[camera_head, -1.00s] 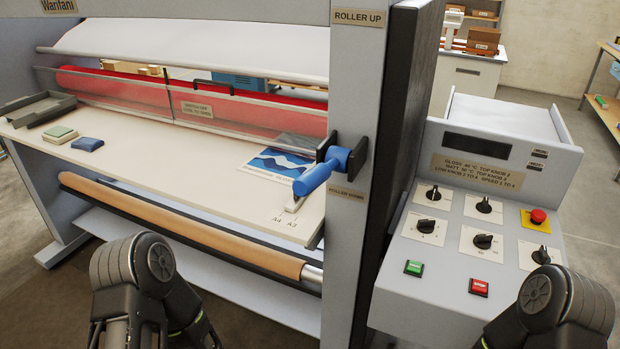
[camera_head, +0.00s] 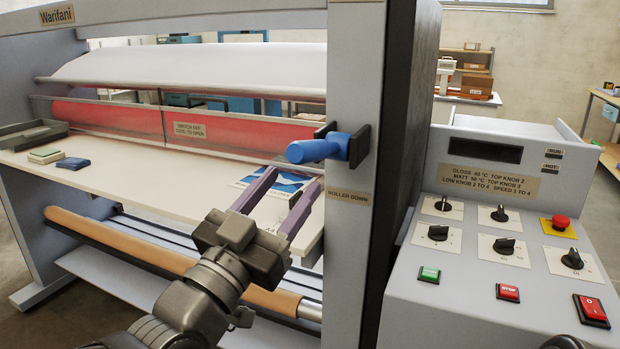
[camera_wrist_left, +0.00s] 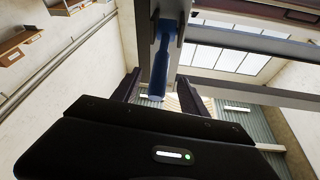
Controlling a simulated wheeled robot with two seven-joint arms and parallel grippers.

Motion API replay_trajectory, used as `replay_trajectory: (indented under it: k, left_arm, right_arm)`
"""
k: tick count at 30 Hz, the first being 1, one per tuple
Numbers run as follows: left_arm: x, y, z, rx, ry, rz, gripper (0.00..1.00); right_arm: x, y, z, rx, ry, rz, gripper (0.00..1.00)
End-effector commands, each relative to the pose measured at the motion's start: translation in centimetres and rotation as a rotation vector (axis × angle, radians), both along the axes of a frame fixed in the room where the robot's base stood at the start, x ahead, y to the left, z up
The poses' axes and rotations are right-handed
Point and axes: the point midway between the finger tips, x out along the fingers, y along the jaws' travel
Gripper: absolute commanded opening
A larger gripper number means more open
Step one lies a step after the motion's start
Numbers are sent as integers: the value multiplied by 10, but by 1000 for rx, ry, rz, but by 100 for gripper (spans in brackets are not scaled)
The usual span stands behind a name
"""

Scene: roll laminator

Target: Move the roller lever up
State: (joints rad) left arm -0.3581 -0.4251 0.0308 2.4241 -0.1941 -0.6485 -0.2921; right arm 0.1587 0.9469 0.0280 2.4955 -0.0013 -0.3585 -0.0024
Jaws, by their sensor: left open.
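The blue roller lever (camera_head: 314,151) sticks out to the left from its dark pivot on the grey upright, roughly level in the head view. My left gripper (camera_head: 291,182) is open just below the lever, its two purple-grey fingers pointing up toward it. In the left wrist view the lever (camera_wrist_left: 161,62) shows ahead, in line with the gap between the fingers of the left gripper (camera_wrist_left: 161,86). I see no grip on it. The "ROLLER DOWN" label (camera_head: 348,198) is under the pivot.
The laminator's feed table (camera_head: 130,182) lies behind my left gripper, with a blue-and-white printed sheet partly hidden by the fingers. The grey upright (camera_head: 350,260) stands close to the right. A control panel (camera_head: 470,275) with knobs and buttons is further right.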

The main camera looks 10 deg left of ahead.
Motion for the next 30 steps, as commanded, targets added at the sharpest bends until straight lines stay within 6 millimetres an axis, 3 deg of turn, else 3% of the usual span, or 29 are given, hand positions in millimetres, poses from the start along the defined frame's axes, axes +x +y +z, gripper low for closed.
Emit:
replay_trajectory:
  k: [3,14,30]
  left_arm:
    - [-6,2,9,-4,-28,2,51]
    - [-3,1,10,-4,-24,1,51]
    - [56,-25,37,-4,-22,0,51]
  right_arm:
    - [0,0,-2,1,-1,1,57]
    - [0,0,1,0,-1,0,57]
    - [0,0,21,0,-1,-1,57]
